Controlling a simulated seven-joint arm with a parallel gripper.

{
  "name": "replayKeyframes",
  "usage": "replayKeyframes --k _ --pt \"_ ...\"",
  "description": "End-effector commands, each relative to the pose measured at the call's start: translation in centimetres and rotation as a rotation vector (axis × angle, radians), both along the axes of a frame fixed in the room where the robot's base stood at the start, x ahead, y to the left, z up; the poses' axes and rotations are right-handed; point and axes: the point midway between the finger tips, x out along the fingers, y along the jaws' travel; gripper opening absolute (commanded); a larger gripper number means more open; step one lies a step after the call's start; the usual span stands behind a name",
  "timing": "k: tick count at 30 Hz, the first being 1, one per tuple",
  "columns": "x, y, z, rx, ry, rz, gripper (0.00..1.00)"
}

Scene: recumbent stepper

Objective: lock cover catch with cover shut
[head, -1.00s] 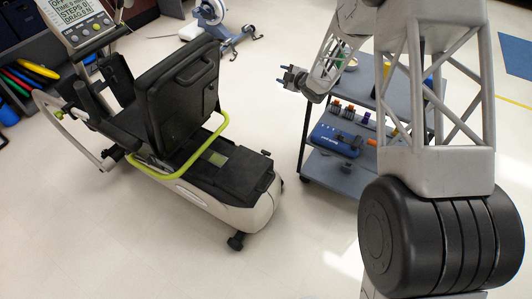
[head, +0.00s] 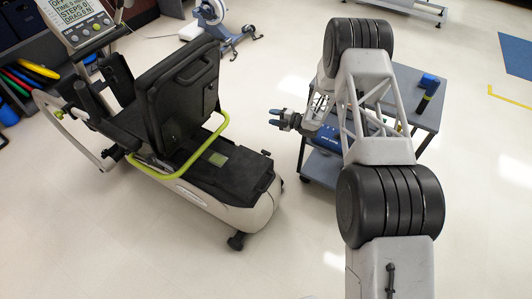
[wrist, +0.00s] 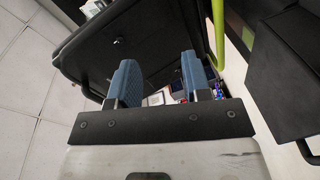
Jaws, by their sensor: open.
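The recumbent stepper stands left of centre in the head view, with a black cover (head: 235,175) over its rear housing. The cover looks closed down flat, with a small green patch (head: 217,159) near its front. I cannot make out the catch or whether it is locked. My gripper (head: 273,119) is open and empty, in the air right of the stepper's rear end. In the wrist view the two blue fingers of my gripper (wrist: 160,82) stand apart with nothing between them. The seat back (wrist: 95,45) lies beyond them, and a black stepper surface (wrist: 290,65) is at right.
A green bar (head: 222,125) runs around the seat, also visible in the wrist view (wrist: 218,30). A grey cart (head: 420,110) holding tools stands behind my arm. A blue exercise machine (head: 218,22) is at the back. The floor in front is clear.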

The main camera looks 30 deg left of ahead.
Motion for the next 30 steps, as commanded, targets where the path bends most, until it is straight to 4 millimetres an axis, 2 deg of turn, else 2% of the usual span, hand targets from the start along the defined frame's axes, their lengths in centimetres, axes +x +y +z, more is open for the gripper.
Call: replayKeyframes --k 1,9,18,24,30 --pt "0.0 -0.3 -1.7 0.006 -0.014 0.019 0.44" --pt "-0.7 -2.2 -9.3 0.052 -0.096 0.131 0.44" --pt "-2.0 -4.6 -16.7 0.113 -0.17 0.236 0.44" --pt "-2.6 -5.7 -19.6 0.143 -0.199 0.278 0.44" --pt "-3.0 -6.2 -20.6 0.155 -0.209 0.293 0.44"
